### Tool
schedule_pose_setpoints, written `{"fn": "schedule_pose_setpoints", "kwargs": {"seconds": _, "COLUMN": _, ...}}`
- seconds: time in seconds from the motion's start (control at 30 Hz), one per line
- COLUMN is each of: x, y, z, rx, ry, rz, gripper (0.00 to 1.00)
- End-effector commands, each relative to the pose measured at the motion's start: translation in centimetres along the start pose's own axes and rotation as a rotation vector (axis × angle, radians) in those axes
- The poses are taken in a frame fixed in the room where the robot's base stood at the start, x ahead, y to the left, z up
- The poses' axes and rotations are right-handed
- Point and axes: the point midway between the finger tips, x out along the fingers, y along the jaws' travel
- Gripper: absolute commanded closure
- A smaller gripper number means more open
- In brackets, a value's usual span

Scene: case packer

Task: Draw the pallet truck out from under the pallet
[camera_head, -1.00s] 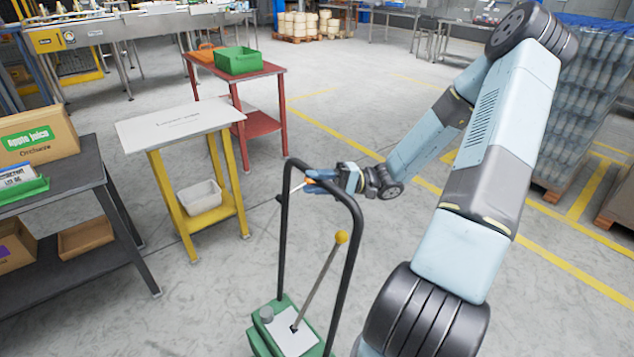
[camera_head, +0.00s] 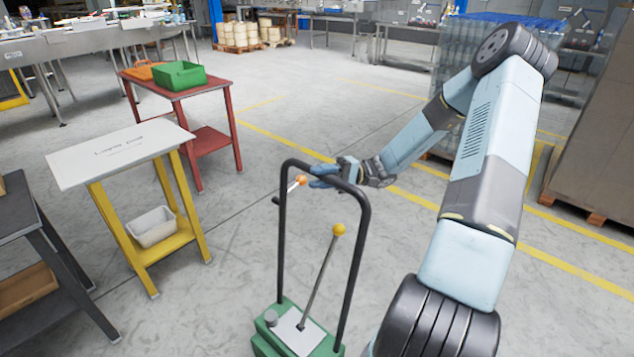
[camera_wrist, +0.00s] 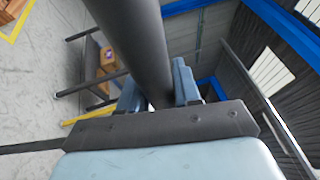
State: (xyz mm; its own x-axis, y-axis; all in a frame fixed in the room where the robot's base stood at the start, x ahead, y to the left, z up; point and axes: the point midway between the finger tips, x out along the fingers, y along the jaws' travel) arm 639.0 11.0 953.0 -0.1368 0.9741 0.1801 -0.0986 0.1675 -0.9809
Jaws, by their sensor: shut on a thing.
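The green pallet truck (camera_head: 268,342) stands at the bottom centre of the head view, with its lower part cut off. Its black hoop handle (camera_head: 283,245) rises upright, and a lever with a yellow knob (camera_head: 338,230) stands inside the hoop. My gripper (camera_head: 318,176) is shut on the top bar of the handle. In the wrist view the dark handle tube (camera_wrist: 135,45) runs between the two fingers. A small orange-tipped part (camera_head: 301,180) shows beside the gripper. The truck's forks and the pallet under them are not visible.
A white-topped yellow table (camera_head: 118,155) and a red table with a green bin (camera_head: 180,76) stand left. A dark bench (camera_head: 20,215) is at the left edge. Wrapped pallet loads (camera_head: 595,150) stand right. Grey floor with yellow lines lies open beyond the handle.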

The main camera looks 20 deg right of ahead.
Motion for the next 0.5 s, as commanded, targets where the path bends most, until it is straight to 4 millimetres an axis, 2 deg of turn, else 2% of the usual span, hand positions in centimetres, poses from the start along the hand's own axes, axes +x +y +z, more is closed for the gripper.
{"fn": "schedule_pose_setpoints", "kwargs": {"seconds": 0.27, "x": 0.38, "y": 0.39, "z": 0.35, "rx": 0.008, "ry": -0.014, "rz": 0.003, "gripper": 1.0}}
{"fn": "schedule_pose_setpoints", "kwargs": {"seconds": 0.3, "x": 0.36, "y": 0.39, "z": 0.35, "rx": 0.008, "ry": -0.014, "rz": 0.003, "gripper": 0.67}}
{"fn": "schedule_pose_setpoints", "kwargs": {"seconds": 0.5, "x": 0.47, "y": 0.3, "z": 0.3, "rx": 0.007, "ry": -0.015, "rz": 0.001, "gripper": 0.47}}
